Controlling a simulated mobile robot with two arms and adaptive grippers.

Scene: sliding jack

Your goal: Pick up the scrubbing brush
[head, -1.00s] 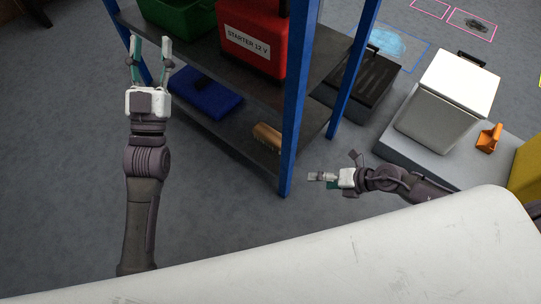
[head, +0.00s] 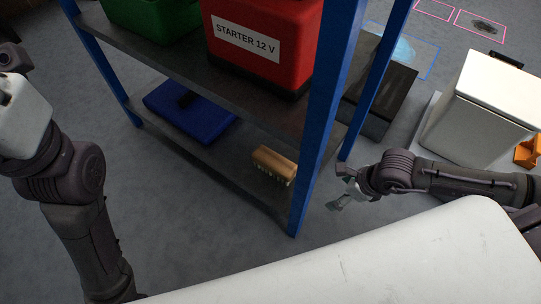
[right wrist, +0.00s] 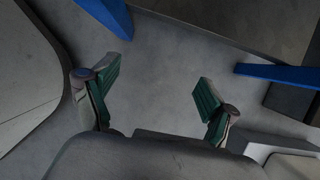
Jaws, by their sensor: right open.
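The scrubbing brush (head: 275,162), with a tan wooden back and pale bristles, lies on the lower shelf (head: 225,163) near its right front end. My right gripper (head: 338,190) is to the right of the brush, outside the shelf's blue front post. In the right wrist view its green-padded fingers (right wrist: 157,74) stand apart with only floor between them; the brush does not show there. My left gripper (head: 18,112) is at the left edge of the head view, well away from the brush, with its fingertips cut off or unclear.
The blue front post (head: 322,110) stands between my right gripper and the brush. A blue case (head: 190,108) lies further left on the lower shelf. The upper shelf holds a red starter box (head: 262,45) and a green crate (head: 150,15). A white box (head: 485,110) stands at the right.

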